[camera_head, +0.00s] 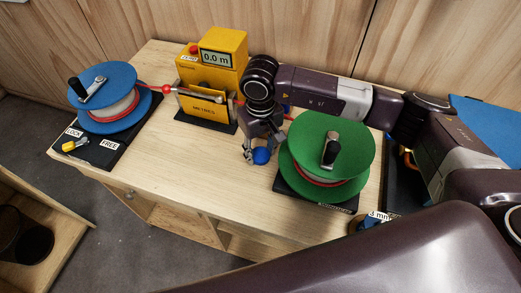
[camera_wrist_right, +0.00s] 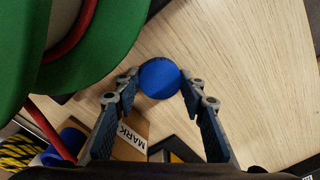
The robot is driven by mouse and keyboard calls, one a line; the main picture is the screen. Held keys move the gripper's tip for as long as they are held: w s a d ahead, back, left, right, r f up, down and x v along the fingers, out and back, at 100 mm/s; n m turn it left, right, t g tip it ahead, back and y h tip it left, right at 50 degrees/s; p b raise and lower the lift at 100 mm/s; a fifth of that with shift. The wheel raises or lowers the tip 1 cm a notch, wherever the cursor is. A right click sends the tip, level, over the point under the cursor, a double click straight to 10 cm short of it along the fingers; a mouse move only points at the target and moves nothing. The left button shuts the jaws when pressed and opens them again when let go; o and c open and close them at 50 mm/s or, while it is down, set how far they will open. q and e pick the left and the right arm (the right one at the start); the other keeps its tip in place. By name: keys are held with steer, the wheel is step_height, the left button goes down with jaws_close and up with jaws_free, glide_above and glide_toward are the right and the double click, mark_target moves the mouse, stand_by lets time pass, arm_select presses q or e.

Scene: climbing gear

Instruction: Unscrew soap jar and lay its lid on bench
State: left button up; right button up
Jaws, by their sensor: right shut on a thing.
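My right gripper (camera_head: 257,157) is over the middle of the bench (camera_head: 222,172), left of the green reel. It is shut on a round blue piece, which looks like the lid (camera_head: 262,156). In the right wrist view the blue lid (camera_wrist_right: 160,78) is a flat disc between the two fingertips (camera_wrist_right: 161,84). The lid is at or just above the bare bench top; I cannot tell whether it touches. No jar body shows clearly under it. My left gripper is not in view.
A green reel (camera_head: 330,145) stands close right of the gripper. A yellow meter box (camera_head: 218,50) stands behind left, and a blue reel (camera_head: 103,82) at the left end. The bench front between the reels is clear. A MARK box (camera_wrist_right: 130,138) shows in the wrist view.

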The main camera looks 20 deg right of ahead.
steer(key=o, duration=1.3)
